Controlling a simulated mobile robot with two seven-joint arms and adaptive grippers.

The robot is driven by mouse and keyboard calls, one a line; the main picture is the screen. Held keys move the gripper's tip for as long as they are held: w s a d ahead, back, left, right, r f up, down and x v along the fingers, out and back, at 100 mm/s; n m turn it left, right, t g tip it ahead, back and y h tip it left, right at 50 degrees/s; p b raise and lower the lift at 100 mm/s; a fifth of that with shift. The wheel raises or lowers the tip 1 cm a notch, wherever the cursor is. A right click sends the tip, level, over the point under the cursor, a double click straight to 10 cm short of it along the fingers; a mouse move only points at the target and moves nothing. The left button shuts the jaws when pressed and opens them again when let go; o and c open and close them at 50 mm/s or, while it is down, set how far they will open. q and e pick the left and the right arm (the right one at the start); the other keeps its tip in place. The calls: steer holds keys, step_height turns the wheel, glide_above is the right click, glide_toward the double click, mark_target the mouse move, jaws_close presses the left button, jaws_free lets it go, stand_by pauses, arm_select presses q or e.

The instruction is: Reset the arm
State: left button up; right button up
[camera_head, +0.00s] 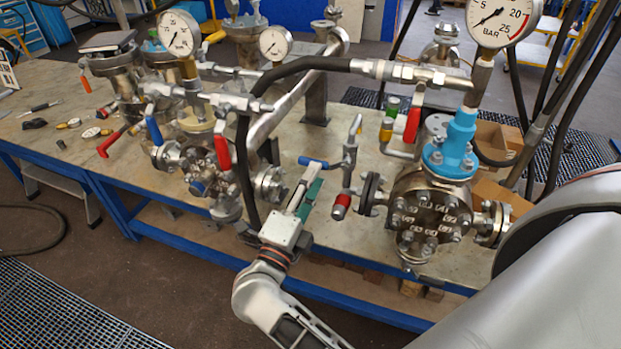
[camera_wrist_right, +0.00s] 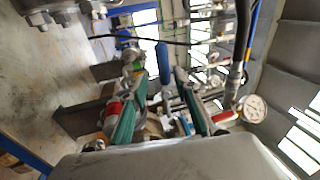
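My right gripper (camera_head: 307,188) is in the lower middle of the head view, at the table's front edge. Its green-padded fingers point up and away, toward the pipework between the two vessel groups. In the right wrist view the two green fingers of this gripper (camera_wrist_right: 157,90) stand clearly apart. A blue valve handle (camera_wrist_right: 163,62) shows beyond the gap; I see nothing clamped between the fingers. In the head view a blue lever (camera_head: 313,162) is just above the fingertips; contact cannot be told. My left gripper is not in view.
A flanged vessel (camera_head: 430,212) with a blue fitting stands right of the gripper, a second vessel group (camera_head: 195,165) left. Small loose parts (camera_head: 68,124) lie on the table's left. Floor (camera_head: 150,275) in front is clear.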

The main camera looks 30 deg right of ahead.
mark_target(305, 165)
steer(key=shift+n+t+y, duration=0.3)
steer(key=shift+t+y, duration=0.1)
steer(key=shift+y, duration=0.2)
steer(key=a, duration=0.5)
steer(key=shift+s+f, duration=0.1)
steer(key=shift+s, duration=0.15)
steer(key=x, duration=0.8)
steer(key=shift+d, duration=0.1)
steer(key=shift+r+b, duration=0.25)
steer(key=shift+b, duration=0.1)
